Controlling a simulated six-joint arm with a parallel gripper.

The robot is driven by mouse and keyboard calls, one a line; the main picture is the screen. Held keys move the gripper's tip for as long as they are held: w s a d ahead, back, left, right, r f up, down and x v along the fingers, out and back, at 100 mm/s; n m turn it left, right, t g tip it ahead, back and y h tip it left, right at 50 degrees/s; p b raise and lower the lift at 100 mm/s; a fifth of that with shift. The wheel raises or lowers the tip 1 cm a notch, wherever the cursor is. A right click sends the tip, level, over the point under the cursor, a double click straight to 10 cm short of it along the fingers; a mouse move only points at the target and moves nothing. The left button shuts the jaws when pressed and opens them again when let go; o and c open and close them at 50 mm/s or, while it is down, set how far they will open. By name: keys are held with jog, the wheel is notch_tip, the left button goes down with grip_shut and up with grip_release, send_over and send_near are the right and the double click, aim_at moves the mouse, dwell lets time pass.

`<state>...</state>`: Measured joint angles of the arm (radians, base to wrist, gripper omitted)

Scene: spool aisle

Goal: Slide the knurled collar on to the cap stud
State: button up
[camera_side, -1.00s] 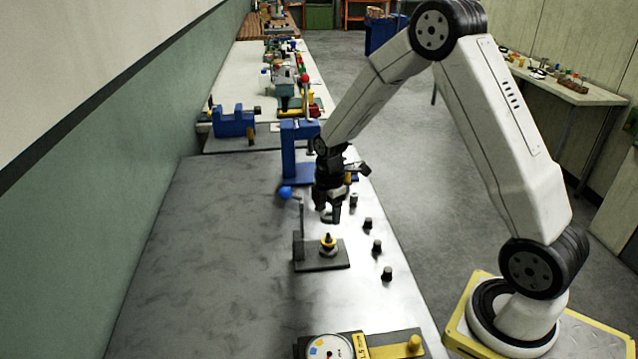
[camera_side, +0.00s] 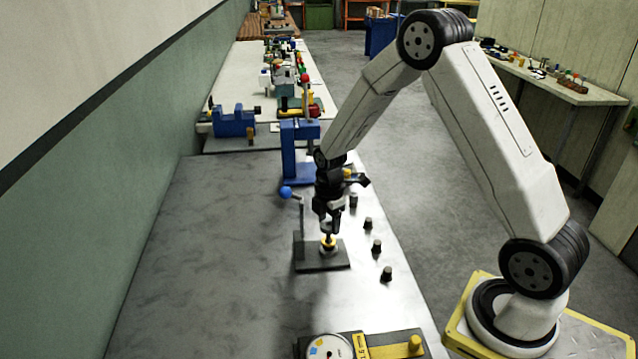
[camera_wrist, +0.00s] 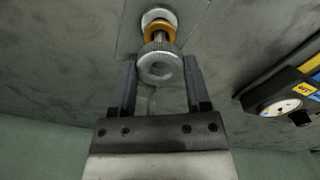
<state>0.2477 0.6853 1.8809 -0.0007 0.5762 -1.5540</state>
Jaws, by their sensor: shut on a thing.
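The knurled collar (camera_wrist: 160,68) is a silver ring held between the fingertips of my gripper (camera_wrist: 160,75) in the wrist view. The cap stud (camera_wrist: 159,37) shows just past the collar's edge, with a yellow band around its lower part and a pale round foot. In the side view my gripper (camera_side: 329,226) points down directly over the cap stud (camera_side: 328,246), which stands upright on a dark plate (camera_side: 309,261). The collar is very small there and partly hidden by the fingers. I cannot tell whether the collar touches the stud's tip.
A thin post with a blue ball (camera_side: 286,193) rises close to the left of my gripper. Several small dark knobs (camera_side: 376,246) line the bench's right side. A blue stand (camera_side: 293,150) is behind, and a dial gauge (camera_side: 328,347) is in front. The left bench is clear.

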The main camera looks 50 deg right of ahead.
jog(key=shift+f, duration=1.55)
jog(key=shift+f, duration=0.15)
jog(key=o, duration=1.3)
jog(key=shift+r, duration=3.9)
